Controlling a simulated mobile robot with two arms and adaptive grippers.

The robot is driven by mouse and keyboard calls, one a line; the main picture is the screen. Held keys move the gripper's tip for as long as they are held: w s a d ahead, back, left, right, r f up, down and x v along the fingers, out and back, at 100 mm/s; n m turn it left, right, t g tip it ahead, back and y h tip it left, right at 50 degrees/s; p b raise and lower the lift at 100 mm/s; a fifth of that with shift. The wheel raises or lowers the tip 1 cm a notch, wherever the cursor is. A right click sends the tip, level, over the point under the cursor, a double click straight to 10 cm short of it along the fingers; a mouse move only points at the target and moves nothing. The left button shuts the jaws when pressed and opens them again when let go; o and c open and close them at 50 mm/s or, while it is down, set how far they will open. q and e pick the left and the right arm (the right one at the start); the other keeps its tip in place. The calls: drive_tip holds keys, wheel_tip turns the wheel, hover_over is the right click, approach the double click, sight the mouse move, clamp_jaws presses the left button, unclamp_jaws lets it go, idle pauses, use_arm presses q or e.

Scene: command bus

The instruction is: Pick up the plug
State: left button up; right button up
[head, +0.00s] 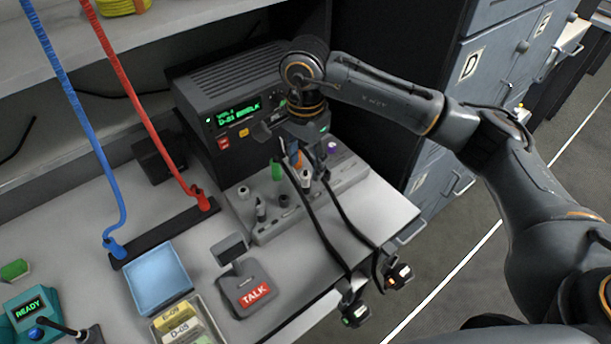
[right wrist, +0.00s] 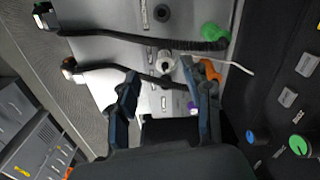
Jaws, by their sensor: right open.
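A strip of plugs and sockets (head: 352,183) lies on the grey desk in front of the radio. A green plug (head: 277,171) stands on its left part and shows at the upper right in the right wrist view (right wrist: 213,35). An orange plug (right wrist: 209,70) and a purple one (head: 333,148) are close by. A pale cylinder-shaped plug (right wrist: 166,60) appears just beyond my fingertips. My right gripper (head: 307,158) is open above the strip, its fingers (right wrist: 160,76) apart and seemingly empty. Which plug is meant, I cannot tell. My left gripper is out of view.
Two black cables run over the desk's front edge, with hanging connector ends (head: 355,311) and (head: 398,276). The black radio (head: 240,100) stands behind the strip. A TALK unit (head: 245,289), blue pad (head: 157,277) and red cord (head: 130,95) are left. Grey cabinets (head: 487,65) stand right.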

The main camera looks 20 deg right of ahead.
sight(306, 170)
drive_tip(key=shift+w+d+f+p, duration=0.15)
drive_tip(key=shift+f+p, duration=0.15)
drive_tip(key=shift+f, duration=0.7)
drive_tip(key=shift+w+a+f+p, duration=0.1)
drive_tip(key=shift+f+p, duration=0.15)
drive_tip(key=shift+f, duration=0.7)
drive_tip(key=shift+w+d+f+p, duration=0.15)
drive_tip(key=shift+f+p, duration=0.15)
drive_tip(key=shift+f, duration=0.7)
clamp_jaws()
